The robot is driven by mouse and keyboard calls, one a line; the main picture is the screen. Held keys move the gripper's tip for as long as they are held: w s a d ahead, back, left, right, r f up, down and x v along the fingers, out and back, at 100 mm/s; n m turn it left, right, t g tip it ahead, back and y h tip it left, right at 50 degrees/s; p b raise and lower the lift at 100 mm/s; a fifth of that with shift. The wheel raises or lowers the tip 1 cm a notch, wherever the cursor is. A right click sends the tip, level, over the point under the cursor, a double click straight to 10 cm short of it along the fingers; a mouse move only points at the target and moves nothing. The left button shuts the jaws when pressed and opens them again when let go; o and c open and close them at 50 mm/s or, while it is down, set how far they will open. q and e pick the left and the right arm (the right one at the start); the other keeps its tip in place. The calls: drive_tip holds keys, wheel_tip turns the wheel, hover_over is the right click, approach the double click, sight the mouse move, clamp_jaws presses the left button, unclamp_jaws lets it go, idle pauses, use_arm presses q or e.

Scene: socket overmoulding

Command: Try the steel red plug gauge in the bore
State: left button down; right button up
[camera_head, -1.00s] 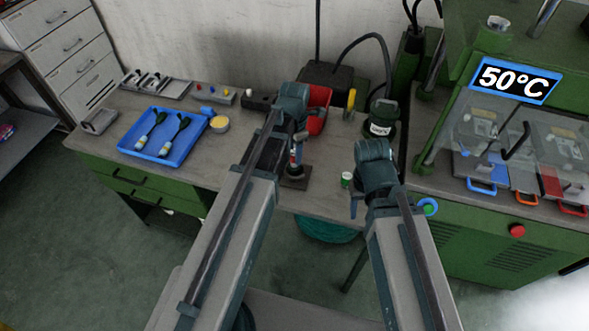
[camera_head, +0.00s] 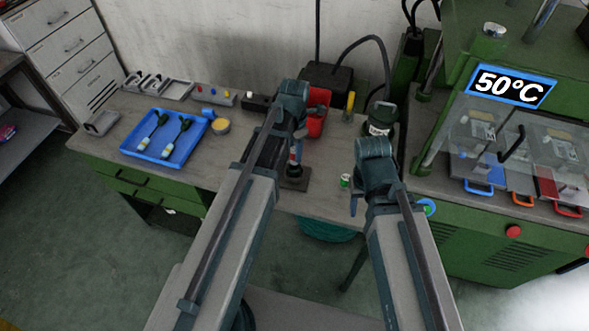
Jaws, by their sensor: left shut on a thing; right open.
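My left gripper (camera_head: 299,134) is over the bench, shut on the steel red plug gauge (camera_head: 295,155), which shows only as a thin, partly hidden piece with some red and pale steel. Directly below it a dark round part (camera_head: 293,169) stands on a dark square plate (camera_head: 300,184). The bore itself is too small to see, and I cannot tell whether the gauge tip is inside it or just above. My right gripper (camera_head: 354,200) is open and empty near the bench's front edge, to the right of the plate.
A blue tray (camera_head: 150,155) with two green-handled tools lies at the left of the bench. A red bin (camera_head: 318,118), a dark pot (camera_head: 381,122) and a small green-and-white item (camera_head: 345,180) are nearby. The green press (camera_head: 500,225) stands at the right, its display reading 50°C.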

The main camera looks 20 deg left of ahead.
use_arm(q)
drive_tip(key=shift+r+p, duration=1.7)
drive_tip(key=shift+r, duration=0.2)
